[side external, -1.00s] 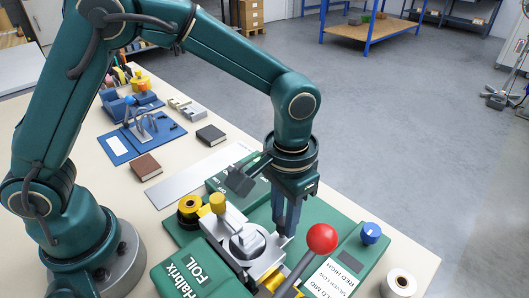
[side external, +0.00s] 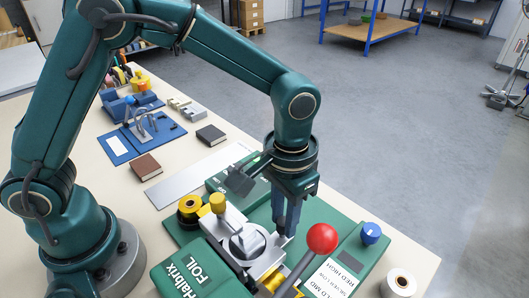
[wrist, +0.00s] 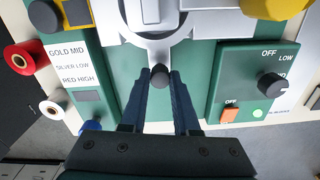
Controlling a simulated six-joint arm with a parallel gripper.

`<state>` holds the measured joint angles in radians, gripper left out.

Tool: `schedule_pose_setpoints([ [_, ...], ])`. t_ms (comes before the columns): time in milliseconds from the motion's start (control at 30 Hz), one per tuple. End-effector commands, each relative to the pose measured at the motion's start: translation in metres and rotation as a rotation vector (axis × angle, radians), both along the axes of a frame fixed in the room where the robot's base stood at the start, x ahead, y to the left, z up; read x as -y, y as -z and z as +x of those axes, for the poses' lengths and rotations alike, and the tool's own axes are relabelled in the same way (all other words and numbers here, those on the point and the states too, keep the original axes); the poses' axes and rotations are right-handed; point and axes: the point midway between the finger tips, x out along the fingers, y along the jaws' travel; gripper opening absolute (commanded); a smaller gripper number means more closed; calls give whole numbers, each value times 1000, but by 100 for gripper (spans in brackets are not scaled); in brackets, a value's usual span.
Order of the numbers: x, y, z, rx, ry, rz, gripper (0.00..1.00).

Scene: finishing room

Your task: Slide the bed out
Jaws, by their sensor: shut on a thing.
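The green foil machine (side external: 190,270) stands on the bench, marked "Halbrix FOIL". Its silver bed (side external: 229,243) lies on the machine and also shows at the top of the wrist view (wrist: 158,48). A dark round knob (wrist: 160,77) sticks out from the bed's near end in the wrist view. My gripper (side external: 284,226) points down beside the bed in the side view. In the wrist view its two fingers (wrist: 161,84) are shut on the knob. The fingers hide the knob in the side view.
A red-ball lever (side external: 322,238) rises close to my gripper. A blue knob (side external: 371,233) and a white roll (side external: 400,283) are to the right. The wrist view shows a black dial (wrist: 272,86), an orange switch (wrist: 230,112) and a lit green lamp.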

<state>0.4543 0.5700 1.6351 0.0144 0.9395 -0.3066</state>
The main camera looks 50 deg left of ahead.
Motion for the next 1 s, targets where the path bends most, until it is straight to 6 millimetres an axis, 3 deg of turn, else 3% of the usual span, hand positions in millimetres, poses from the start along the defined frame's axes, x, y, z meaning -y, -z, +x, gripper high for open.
schedule_pose_setpoints([
  [567,1,-1,4,0,-1,-2,0],
  [1000,1,-1,55,3,-2,-2,0],
])
